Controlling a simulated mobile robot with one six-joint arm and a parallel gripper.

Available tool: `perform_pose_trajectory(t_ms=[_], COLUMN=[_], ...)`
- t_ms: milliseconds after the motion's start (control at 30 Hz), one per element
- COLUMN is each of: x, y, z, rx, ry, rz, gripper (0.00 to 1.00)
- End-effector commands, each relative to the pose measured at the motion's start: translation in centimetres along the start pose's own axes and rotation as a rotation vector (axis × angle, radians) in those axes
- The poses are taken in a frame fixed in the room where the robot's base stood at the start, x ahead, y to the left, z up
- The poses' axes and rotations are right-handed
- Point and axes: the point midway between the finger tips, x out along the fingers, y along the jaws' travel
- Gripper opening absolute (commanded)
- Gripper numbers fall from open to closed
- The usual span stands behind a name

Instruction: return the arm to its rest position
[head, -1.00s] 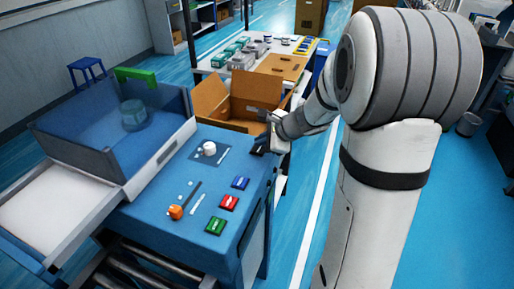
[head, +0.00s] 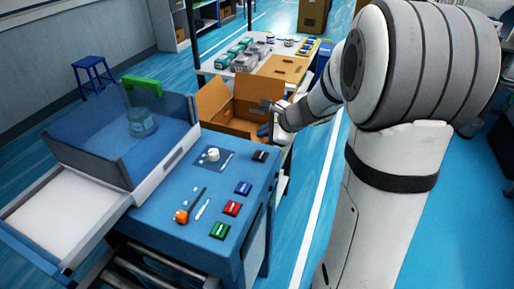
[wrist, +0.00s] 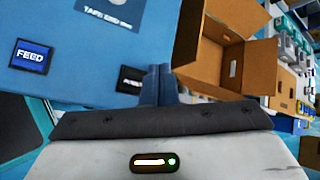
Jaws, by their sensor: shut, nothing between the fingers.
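My gripper (head: 264,131) is at the end of my white arm, above the far right edge of the blue test station (head: 165,222), in front of the open cardboard box. In the wrist view its two blue-grey fingers (wrist: 157,84) are together and hold nothing. A black button (head: 260,156) sits on the station's top just below and left of the gripper; it also shows in the wrist view (wrist: 131,79), left of the fingers. They look apart from it.
The cardboard box (head: 225,105) is behind the station. Floor on the right is clear.

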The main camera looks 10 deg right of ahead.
Motion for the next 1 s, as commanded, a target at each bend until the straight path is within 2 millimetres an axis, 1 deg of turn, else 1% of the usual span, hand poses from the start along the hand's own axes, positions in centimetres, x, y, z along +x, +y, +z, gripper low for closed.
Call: perform_pose_trajectory(t_ms=[200,267,367,400,467,500,567,600,700,800,900,1000], x=[0.0,-0.6,-2.3,-3.2,-4.8,-5.9,-7.7,-8.8,-11.6,-14.0,-15.7,-16.8], y=[0.1,0.6,2.8,4.0,6.2,7.8,10.0,11.5,14.7,17.1,18.6,19.3], z=[0.1,0.9,3.0,4.0,5.3,6.0,6.6,6.8,6.6,5.8,5.0,4.4], rx=[-0.004,-0.062,-0.245,-0.348,-0.520,-0.640,-0.818,-0.934,-1.203,-1.424,-1.577,-1.666], ry=[0.000,-0.002,-0.004,-0.004,-0.001,0.002,0.011,0.020,0.046,0.079,0.109,0.128], rz=[0.001,0.018,0.076,0.109,0.167,0.209,0.272,0.315,0.424,0.524,0.602,0.652], gripper=[0.00,0.00,0.00,0.00,0.00,0.00,0.00,0.00,0.00,0.00,0.00,0.00])
